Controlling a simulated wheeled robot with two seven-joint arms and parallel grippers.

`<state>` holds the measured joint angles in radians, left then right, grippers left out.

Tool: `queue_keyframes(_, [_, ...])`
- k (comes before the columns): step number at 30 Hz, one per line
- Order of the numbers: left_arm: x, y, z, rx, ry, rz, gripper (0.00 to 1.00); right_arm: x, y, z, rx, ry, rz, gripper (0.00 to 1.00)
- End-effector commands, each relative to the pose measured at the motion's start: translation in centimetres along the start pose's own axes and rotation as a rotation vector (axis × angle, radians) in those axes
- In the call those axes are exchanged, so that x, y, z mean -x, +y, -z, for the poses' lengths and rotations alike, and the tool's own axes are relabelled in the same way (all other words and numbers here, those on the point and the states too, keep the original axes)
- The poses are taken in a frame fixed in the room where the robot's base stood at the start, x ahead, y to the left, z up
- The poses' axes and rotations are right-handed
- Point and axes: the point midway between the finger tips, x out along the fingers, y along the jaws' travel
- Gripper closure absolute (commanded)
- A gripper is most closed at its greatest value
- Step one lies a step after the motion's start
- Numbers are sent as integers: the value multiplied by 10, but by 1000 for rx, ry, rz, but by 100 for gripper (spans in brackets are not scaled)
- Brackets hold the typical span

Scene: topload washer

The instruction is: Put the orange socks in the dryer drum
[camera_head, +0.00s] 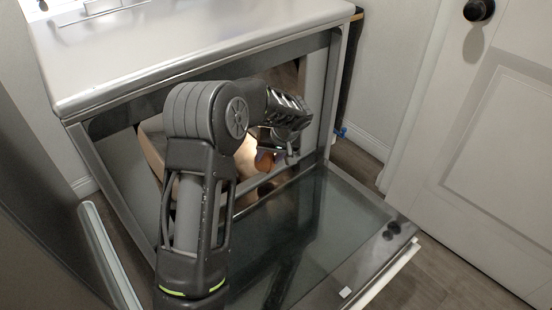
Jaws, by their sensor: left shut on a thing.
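The dryer (215,50) stands ahead with its front door (330,225) folded down flat toward me. My left arm reaches over the open door, and my left gripper (279,155) is at the dryer's opening, in front of the drum (153,148). The gripper is shut on the orange socks (265,161), of which a small orange part shows below the fingers. My arm hides much of the opening and the drum. My right gripper is not in view.
A white room door (490,150) with a black knob (479,10) stands at the right. The wood floor (425,280) is bare to the right of the dryer door. A grey panel (30,200) stands close at the left.

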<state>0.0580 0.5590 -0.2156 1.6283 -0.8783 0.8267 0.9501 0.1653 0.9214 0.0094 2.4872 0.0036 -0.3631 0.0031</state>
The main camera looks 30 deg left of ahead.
Motion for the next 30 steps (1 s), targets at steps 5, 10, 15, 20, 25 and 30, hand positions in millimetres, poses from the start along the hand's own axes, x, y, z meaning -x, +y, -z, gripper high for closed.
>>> queue_keyframes(5, [-16,-11,14,2,-1,1,100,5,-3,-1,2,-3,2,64])
queue_keyframes(10, [-25,-23,30,2,0,1,100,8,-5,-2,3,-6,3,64])
queue_keyframes(15, [-34,-35,46,1,0,1,100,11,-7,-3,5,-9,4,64])
queue_keyframes(20, [-43,-45,59,1,0,1,100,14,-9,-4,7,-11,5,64])
queue_keyframes(25, [-48,-52,69,0,0,0,100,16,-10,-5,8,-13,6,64])
queue_keyframes(30, [-51,-55,72,0,0,0,100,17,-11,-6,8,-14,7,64])
